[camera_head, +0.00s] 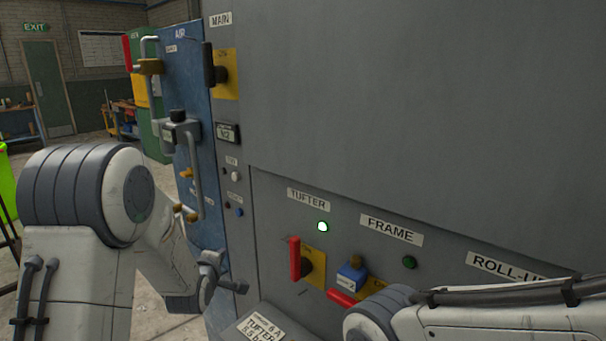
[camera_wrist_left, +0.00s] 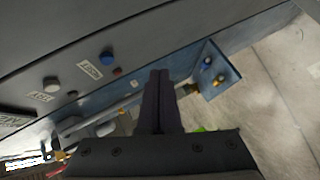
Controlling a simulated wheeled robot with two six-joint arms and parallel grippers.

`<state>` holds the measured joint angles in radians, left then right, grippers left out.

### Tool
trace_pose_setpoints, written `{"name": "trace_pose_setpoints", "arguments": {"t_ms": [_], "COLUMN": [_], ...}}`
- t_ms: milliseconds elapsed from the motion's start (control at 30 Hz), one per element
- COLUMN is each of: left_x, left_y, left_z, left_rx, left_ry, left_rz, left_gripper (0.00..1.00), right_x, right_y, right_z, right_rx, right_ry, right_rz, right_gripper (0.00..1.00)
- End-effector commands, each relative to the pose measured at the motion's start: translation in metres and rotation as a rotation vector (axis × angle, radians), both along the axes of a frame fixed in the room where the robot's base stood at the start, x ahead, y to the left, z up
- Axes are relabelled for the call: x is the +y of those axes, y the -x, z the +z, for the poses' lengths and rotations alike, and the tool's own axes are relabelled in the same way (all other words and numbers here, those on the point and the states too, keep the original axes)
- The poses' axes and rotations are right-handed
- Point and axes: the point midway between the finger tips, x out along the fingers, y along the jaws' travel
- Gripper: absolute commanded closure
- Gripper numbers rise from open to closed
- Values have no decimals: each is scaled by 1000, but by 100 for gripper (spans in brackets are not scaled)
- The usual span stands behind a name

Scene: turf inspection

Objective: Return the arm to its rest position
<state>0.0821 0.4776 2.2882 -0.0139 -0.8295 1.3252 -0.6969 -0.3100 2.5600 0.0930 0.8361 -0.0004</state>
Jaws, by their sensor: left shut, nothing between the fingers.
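My left arm comes in from the left in the head view. Its gripper (camera_head: 238,287) is low in front of the grey cabinet's left part, close to the blue air panel. In the left wrist view the two dark fingers of my left gripper (camera_wrist_left: 159,78) lie together, shut and empty. My right arm shows at the bottom right of the head view, but its gripper is out of sight.
The grey cabinet (camera_head: 420,110) fills the right side. The blue air panel (camera_head: 185,80) has pipes and valves. Open floor (camera_head: 85,165) lies at the left.

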Motion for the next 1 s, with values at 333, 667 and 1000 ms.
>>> {"name": "trace_pose_setpoints", "arguments": {"t_ms": [333, 667, 1000], "left_x": [-31, -52, -142], "left_y": [148, 260, 322], "left_z": [-43, -37, 42], "left_rx": [622, 851, 785], "left_ry": [-651, -894, -1000], "left_rz": [-591, -1135, -1486], "left_gripper": [100, 100, 100], "right_x": [0, 0, 0], "right_y": [0, 0, 0], "right_z": [0, 9, 57], "right_rx": [0, 1, 0], "right_ry": [0, 1, 0], "right_rz": [0, 0, 0], "right_gripper": [6, 6, 6]}}
